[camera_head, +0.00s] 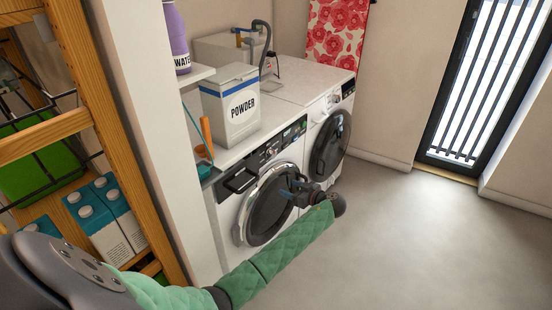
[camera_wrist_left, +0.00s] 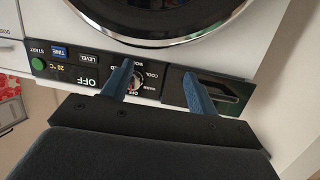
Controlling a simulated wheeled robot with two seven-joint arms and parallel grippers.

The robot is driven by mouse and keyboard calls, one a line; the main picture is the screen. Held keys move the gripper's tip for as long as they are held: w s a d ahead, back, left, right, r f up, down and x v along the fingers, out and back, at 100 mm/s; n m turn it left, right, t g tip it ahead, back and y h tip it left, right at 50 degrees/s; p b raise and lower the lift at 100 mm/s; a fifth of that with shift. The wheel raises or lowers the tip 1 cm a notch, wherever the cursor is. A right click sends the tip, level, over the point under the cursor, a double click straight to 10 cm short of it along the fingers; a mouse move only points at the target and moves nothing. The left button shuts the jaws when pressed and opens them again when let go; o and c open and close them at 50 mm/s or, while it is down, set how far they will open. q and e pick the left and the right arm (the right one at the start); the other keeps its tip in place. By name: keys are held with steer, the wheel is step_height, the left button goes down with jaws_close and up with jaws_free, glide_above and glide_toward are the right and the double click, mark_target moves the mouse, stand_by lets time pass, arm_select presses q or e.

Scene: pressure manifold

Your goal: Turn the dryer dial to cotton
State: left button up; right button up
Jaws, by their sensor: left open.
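Two white front-loading machines stand side by side. In the head view, the nearer machine's dark control panel (camera_head: 272,148) is above its round door; the farther machine (camera_head: 338,98) also has a panel with a knob. I cannot tell which is the dryer. The left wrist view shows a panel upside down, with a round dial (camera_wrist_left: 137,80) ringed by small labels; no "cotton" label is legible. My left gripper (camera_wrist_left: 157,67) is open, its blue fingers spread, one overlapping the dial's edge in the picture. Contact is unclear. In the head view, my left gripper (camera_head: 289,180) is before the nearer machine's door.
A detergent drawer (camera_wrist_left: 225,93) is beside the dial. A POWDER box (camera_head: 231,105) stands on the nearer machine. A white wall post (camera_head: 150,120) and wooden shelf (camera_head: 100,100) border the left. The floor (camera_head: 400,240) at right is clear.

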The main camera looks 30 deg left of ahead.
mark_target(274, 155)
arm_select(q)
steer(key=w+a+r+n+y, duration=0.1)
steer(key=w+a+r, duration=0.1)
steer(key=a, duration=0.1)
steer(key=w+a+r+n+y+p, duration=0.1)
steer(key=w+a+r, duration=0.1)
steer(key=a, duration=0.2)
steer(key=w+a+r+n, duration=0.1)
steer(key=w+a+r, duration=0.1)
steer(key=w+a, duration=0.1)
steer(key=shift+a+r+g+y+p, duration=0.25)
steer(key=shift+r+g+y+p, duration=0.1)
steer(key=shift+r+g+y, duration=0.05)
steer(key=shift+a+f, duration=0.15)
steer(key=shift+a, duration=0.5)
arm_select(e)
steer(key=shift+g+h, duration=0.3)
steer(key=shift+s+d+r, duration=0.25)
steer(key=shift+d+r, duration=0.3)
steer(key=shift+r, duration=0.35)
steer(key=shift+s+d+r, duration=0.25)
steer(key=shift+d+r, duration=0.3)
steer(key=shift+r, duration=0.3)
arm_select(q)
steer(key=shift+c, duration=0.5)
arm_select(e)
steer(key=shift+f, duration=0.1)
